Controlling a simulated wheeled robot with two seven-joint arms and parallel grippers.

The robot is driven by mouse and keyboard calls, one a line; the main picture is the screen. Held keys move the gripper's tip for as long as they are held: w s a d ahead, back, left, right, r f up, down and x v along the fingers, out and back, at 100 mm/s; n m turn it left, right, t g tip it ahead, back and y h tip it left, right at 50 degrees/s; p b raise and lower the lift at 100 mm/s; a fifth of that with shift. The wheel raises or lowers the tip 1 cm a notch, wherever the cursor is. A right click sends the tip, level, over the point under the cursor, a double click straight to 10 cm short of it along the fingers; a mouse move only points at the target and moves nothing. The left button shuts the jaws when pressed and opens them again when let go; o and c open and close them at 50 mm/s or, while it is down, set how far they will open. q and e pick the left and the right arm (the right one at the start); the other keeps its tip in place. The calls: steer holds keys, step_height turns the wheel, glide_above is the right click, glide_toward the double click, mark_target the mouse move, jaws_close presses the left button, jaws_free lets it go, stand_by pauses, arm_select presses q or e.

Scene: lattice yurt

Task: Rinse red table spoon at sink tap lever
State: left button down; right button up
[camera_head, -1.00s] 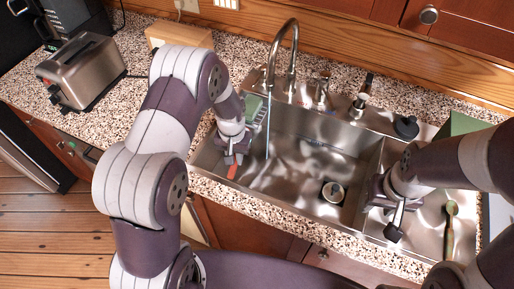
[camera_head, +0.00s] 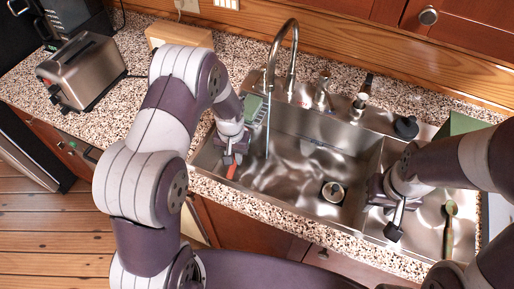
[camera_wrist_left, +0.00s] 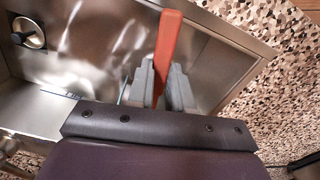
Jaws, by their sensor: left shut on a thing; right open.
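The red table spoon (camera_head: 232,171) is in my left gripper (camera_head: 231,158), low over the left side of the left sink basin. Its red end also sticks out past the shut fingers in the left wrist view (camera_wrist_left: 166,45); the rest of it is hidden by the gripper. The tall curved tap (camera_head: 281,45) stands at the sink's back edge. A thin bluish water stream (camera_head: 268,135) falls from it, just right of my left gripper. A small metal fitting (camera_head: 323,93), perhaps the lever, stands right of the tap. My right gripper (camera_head: 396,222) is open over the right basin.
A green sponge-like block (camera_head: 252,106) is at the sink's back left. A drain (camera_head: 333,192) sits in the left basin. A long-handled utensil (camera_head: 449,230) lies in the right basin. A soap dispenser (camera_head: 360,100) and black knob-like object (camera_head: 406,127) stand behind. A toaster (camera_head: 82,72) is left.

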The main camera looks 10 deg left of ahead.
arm_select(q)
steer(key=shift+d, duration=0.4)
steer(key=shift+a, duration=0.6)
steer(key=shift+d, duration=0.1)
steer(key=shift+d, duration=0.5)
